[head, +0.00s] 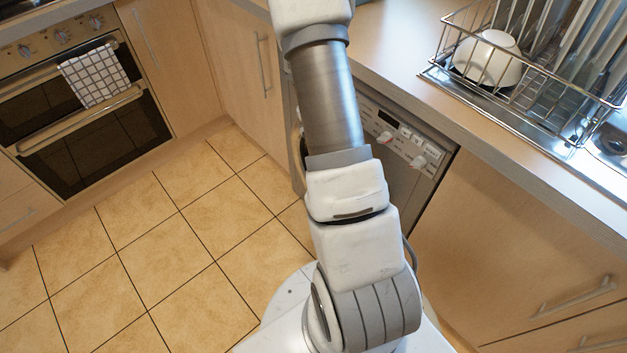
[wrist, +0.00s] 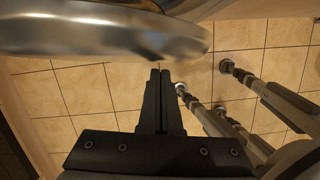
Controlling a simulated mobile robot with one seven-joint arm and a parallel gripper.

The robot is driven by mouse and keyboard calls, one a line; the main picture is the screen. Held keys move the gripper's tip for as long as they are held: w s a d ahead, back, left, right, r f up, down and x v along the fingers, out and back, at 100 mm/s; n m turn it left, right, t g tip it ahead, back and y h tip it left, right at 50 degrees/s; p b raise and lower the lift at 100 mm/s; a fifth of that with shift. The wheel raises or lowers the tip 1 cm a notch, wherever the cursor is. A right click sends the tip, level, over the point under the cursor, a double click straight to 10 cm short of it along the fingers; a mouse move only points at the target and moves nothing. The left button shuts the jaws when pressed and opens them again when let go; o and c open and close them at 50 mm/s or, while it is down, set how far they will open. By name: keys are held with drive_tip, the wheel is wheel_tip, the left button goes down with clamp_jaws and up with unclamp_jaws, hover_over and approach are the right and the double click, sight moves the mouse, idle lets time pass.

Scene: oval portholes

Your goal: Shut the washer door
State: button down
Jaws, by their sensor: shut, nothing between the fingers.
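The washer (head: 418,150) is built in under the counter in the head view, its grey control panel with white knobs showing to the right of my arm. My arm hides most of its front. In the wrist view a large rounded shiny metal rim (wrist: 110,32), which looks like the washer door standing out from the front, crosses the top left. My gripper (wrist: 160,73) is shut and empty, its black fingers pointing toward the rim's lower edge. I cannot tell whether they touch. The head view does not show my gripper.
Grey legs with round feet (wrist: 228,66) stand on the tiled floor at the right of the wrist view. The counter (head: 400,50) holds a metal dish rack (head: 450,70) with a white bowl (head: 487,57). An oven (head: 80,120) stands at left; the tiled floor (head: 170,235) is clear.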

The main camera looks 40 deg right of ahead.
drive_tip(key=shift+s+d+n, duration=0.2)
drive_tip(key=shift+d+n, duration=0.3)
drive_tip(key=shift+d, duration=0.8)
drive_tip(key=shift+a, duration=0.15)
